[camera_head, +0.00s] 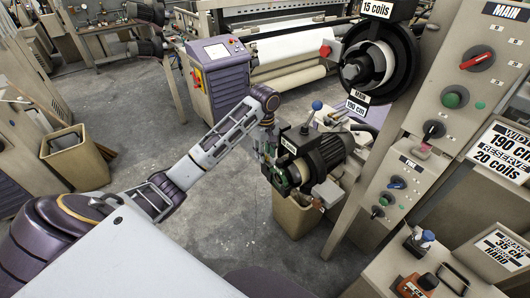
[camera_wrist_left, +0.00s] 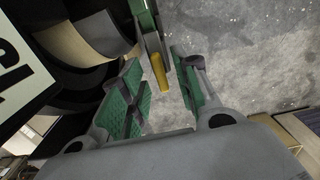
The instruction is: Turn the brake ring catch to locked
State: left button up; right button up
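The feeder with its dark ribbed body (camera_head: 318,153) is right of my left gripper (camera_head: 271,170) in the head view, with a pale ring at its front end. In the left wrist view my left gripper (camera_wrist_left: 158,70) is open, its two green-padded fingers apart. A small yellow peg (camera_wrist_left: 160,72), which looks like the brake ring catch, shows between the fingertips below a grey and green strip (camera_wrist_left: 146,25). I see a gap on both sides of it. Whether the catch is at locked cannot be read. My right gripper is not in view.
A tan bin (camera_head: 294,215) stands below the feeder. A larger black feeder (camera_head: 380,62) is above right. The panel with MAIN switches (camera_head: 476,58) stands at the right. A purple cabinet (camera_head: 218,78) stands behind my left arm. Open grey floor (camera_head: 215,190) lies left of the bin.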

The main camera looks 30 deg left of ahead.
pick_arm(q)
jog(key=shift+r, duration=0.1)
notch_tip(320, 180, up, 12)
dwell(1.4)
jog(key=shift+f, duration=0.2)
dwell(0.5)
